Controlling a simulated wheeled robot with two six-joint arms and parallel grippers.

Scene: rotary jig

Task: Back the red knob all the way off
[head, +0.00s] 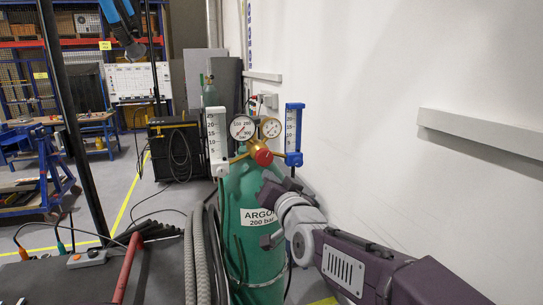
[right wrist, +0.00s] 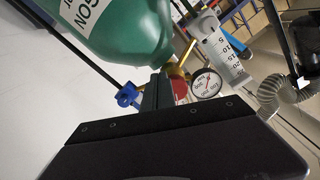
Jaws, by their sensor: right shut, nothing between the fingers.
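The red knob (head: 263,157) sits on the front of the brass regulator (head: 252,146), on top of the green argon cylinder (head: 258,240). My right gripper (head: 270,193) is below the knob in the head view, in front of the cylinder's shoulder, with a gap between them in that picture. It is shut and empty. In the right wrist view its dark fingers (right wrist: 157,92) stand close beside the red knob (right wrist: 181,89) and partly cover it. I cannot tell whether they touch it. My left gripper is not in view.
Two round gauges (head: 242,127) flank the regulator. A white flowmeter (head: 217,140) stands left and a blue one (head: 293,135) right. The wall (head: 400,60) is close on the right. Grey hoses (head: 196,260) hang left of the cylinder. A black post (head: 75,120) rises further left.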

